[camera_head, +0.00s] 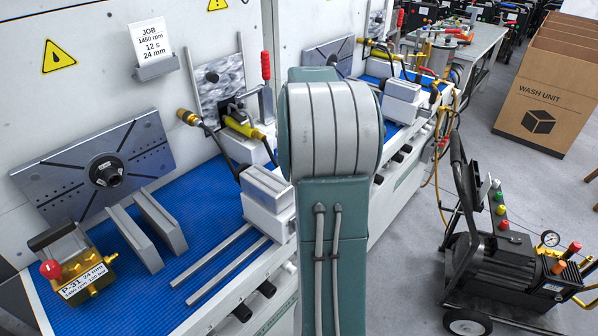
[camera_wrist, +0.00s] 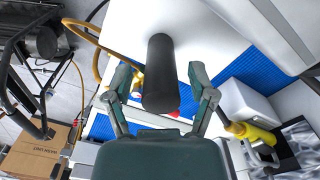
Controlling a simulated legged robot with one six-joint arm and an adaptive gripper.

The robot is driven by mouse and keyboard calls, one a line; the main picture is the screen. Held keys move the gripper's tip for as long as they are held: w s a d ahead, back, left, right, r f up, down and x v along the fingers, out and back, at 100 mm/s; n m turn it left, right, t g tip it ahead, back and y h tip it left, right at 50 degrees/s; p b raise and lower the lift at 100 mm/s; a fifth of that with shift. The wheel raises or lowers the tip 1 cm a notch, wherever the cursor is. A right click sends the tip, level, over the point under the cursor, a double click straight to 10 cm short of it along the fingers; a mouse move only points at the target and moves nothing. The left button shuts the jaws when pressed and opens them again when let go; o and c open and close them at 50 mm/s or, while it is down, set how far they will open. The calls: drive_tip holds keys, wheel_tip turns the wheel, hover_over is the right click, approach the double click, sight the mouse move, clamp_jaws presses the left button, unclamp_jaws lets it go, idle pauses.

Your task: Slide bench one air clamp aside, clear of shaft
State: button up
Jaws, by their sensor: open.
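In the head view, bench one carries a pale clamp block (camera_head: 268,190) beside two rails on a blue mat, with a yellow air cylinder (camera_head: 243,127) and hose behind. The dark shaft hub (camera_head: 106,172) projects from the slotted faceplate (camera_head: 75,183) at left, apart from this block. In the wrist view, my gripper (camera_wrist: 160,80) is open, with one finger either side of a black cylindrical handle (camera_wrist: 160,65). The fingers appear apart from it. The handle's base is against a white surface; I cannot tell which part bears it. My arm hides the gripper in the head view.
Two grey upright plates (camera_head: 146,232) and a brass fitting labelled P-31 (camera_head: 82,273) occupy the mat's left side. The rails (camera_head: 228,268) run clear at the front. A wheeled pump cart (camera_head: 490,265) and wash unit carton (camera_head: 540,110) stand right on the floor.

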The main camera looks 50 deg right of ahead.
drive_tip(key=r, duration=0.9)
drive_tip(key=shift+d+r, duration=0.2)
drive_tip(key=shift+d, duration=0.1)
drive_tip(key=shift+r, duration=0.35)
drive_tip(key=shift+a, duration=0.25)
drive_tip(key=s+a+r+n+t+h, duration=0.1)
drive_tip(key=a+r+n, duration=0.15)
drive_tip(key=a, duration=0.75)
drive_tip(key=s+a+r+n+t, duration=0.1)
drive_tip(key=a+n, duration=0.2)
drive_tip(key=a, duration=0.6)
drive_tip(key=s+a+f+n+t, duration=0.1)
drive_tip(key=s+a+f+n, duration=0.1)
drive_tip(key=s+a, duration=0.3)
drive_tip(key=s+a+f+n+t+y, duration=0.1)
drive_tip(key=s+a+f+n+t, duration=0.1)
drive_tip(key=s+a, duration=0.4)
drive_tip(key=a+f+n, duration=0.1)
drive_tip(key=a, duration=0.4)
drive_tip(key=shift+n+t, duration=0.3)
drive_tip(key=shift+n, duration=0.05)
